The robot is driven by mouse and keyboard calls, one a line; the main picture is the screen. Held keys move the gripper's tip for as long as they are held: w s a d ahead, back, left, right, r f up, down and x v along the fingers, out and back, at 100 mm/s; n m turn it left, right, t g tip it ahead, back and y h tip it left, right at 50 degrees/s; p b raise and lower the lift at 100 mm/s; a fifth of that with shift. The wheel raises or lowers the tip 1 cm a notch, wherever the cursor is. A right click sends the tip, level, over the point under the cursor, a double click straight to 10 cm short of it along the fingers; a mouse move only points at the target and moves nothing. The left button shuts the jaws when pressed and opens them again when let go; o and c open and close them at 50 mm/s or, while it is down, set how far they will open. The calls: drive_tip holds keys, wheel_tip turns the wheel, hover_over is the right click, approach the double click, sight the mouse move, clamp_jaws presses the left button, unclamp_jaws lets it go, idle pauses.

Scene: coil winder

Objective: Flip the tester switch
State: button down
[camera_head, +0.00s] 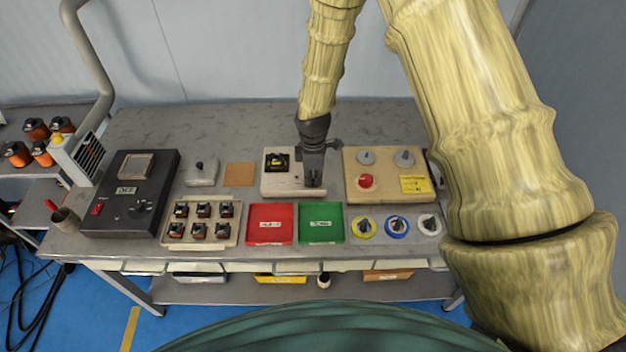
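A black instrument box (121,228) with a pale display (136,166) stands at the left of the bench and looks like the tester. A small red switch (98,208) sits at the left of its sloped front, and a dark knob (141,208) is to the right of the switch. Which way the switch is set is too small to tell. My gripper (314,183) points down at the right end of a pale fixture (287,187), well to the right of the black box. Contact with the fixture and the finger gap cannot be made out.
A tray of coils (171,239), a red bin (254,237), a green bin (335,238) and wire spools (397,226) line the front. A beige panel (359,195) with a red button is right of my gripper. A grey pipe (98,75) rises behind the black box.

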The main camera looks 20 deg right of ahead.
sight(313, 184)
drive_tip(key=shift+r+p, duration=2.35)
drive_tip(key=shift+r, duration=1.1)
drive_tip(key=shift+f, duration=0.1)
